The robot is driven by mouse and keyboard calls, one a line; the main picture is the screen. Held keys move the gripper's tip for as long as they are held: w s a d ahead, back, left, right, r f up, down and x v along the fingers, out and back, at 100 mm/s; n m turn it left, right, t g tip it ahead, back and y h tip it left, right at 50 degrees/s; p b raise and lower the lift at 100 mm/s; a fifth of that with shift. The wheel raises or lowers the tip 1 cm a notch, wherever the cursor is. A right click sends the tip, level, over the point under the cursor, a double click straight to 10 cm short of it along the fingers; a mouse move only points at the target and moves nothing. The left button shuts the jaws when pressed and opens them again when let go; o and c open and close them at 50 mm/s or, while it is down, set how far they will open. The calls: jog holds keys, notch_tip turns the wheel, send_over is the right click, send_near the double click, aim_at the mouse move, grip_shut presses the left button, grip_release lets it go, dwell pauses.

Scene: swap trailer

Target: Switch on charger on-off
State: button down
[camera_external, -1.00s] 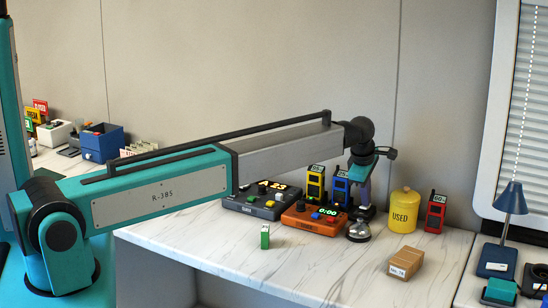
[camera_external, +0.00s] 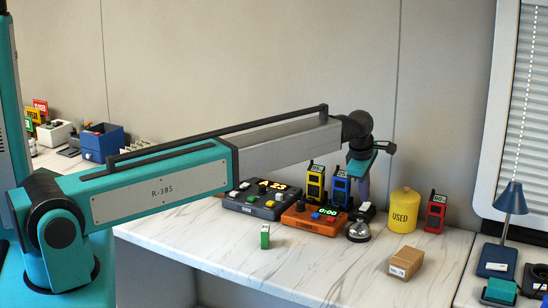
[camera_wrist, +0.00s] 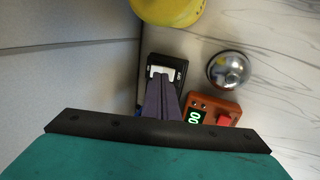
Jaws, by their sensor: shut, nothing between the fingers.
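A small black switch box with a white rocker (camera_wrist: 162,70) lies straight ahead of my fingers in the wrist view. In the external view this switch box (camera_external: 368,212) stands behind the bell, partly hidden by other things. My gripper (camera_wrist: 162,80) has its purple fingers together and empty. Its tips overlap the near edge of the white rocker in the wrist view; I cannot tell whether they touch it. In the external view my gripper (camera_external: 362,198) points down over the switch box. The rocker's on or off position is not clear.
A silver bell (camera_external: 358,231) and an orange device with a green display (camera_external: 315,220) stand close by. A yellow USED canister (camera_external: 404,211) is to the right. Blue (camera_external: 340,188) and yellow (camera_external: 315,184) handheld units stand behind. The front of the counter is mostly clear.

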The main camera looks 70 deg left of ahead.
jog(key=b+v, duration=0.2)
jog(key=v, duration=1)
jog(key=shift+f, duration=0.1)
jog(key=shift+w+a+b, duration=0.5)
jog(key=shift+b, duration=0.35)
jog(key=shift+p+x, duration=1.8)
jog(key=shift+x, duration=5.05)
jog(key=shift+a, duration=0.1)
